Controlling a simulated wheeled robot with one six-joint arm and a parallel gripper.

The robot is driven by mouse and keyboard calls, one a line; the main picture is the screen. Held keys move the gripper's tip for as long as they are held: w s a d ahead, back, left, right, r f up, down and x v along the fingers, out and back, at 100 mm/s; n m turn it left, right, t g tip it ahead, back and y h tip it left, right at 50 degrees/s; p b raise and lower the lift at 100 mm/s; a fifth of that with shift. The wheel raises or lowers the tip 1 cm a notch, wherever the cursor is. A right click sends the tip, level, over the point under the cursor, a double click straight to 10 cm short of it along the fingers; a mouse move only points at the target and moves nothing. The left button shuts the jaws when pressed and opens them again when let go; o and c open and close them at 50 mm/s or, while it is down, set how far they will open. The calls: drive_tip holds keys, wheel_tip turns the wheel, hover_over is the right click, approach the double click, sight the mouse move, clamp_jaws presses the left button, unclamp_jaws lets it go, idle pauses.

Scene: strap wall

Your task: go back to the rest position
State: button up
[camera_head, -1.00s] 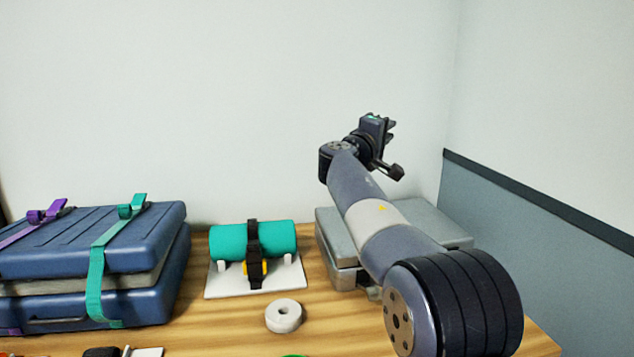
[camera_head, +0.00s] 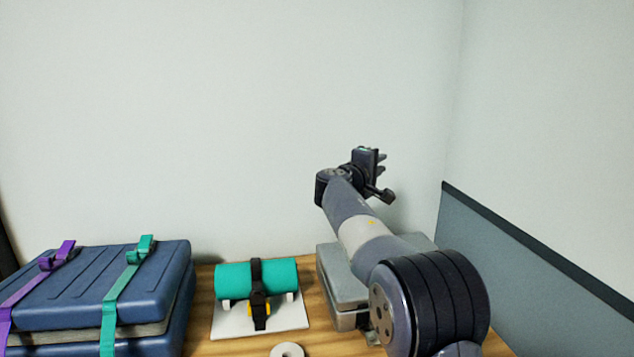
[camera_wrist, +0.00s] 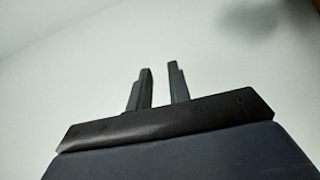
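My gripper (camera_head: 382,163) is raised above the grey metal box, near the back wall in the head view. In the wrist view its two fingers (camera_wrist: 160,88) stand apart with an empty gap between them, and only pale wall lies beyond. Nothing is held. My forearm and a large dark joint cover part of the grey box below.
A blue case (camera_head: 90,285) with purple and teal straps stands at the left of the wooden table (camera_head: 205,315). A teal roll (camera_head: 232,281) with a black strap rests on a white stand. A white ring (camera_head: 287,350), partly cut off, and a grey box (camera_head: 335,280) are nearby.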

drive_tip(key=shift+w+a+r+n+p, duration=0.15)
drive_tip(key=shift+w+p, duration=0.4)
drive_tip(key=shift+p, duration=0.35)
drive_tip(key=shift+w+a+r+n+p, duration=0.15)
drive_tip(key=shift+w+p, duration=0.35)
drive_tip(key=shift+p, duration=0.4)
drive_tip(key=shift+d+f, duration=0.1)
drive_tip(key=shift+f, duration=0.05)
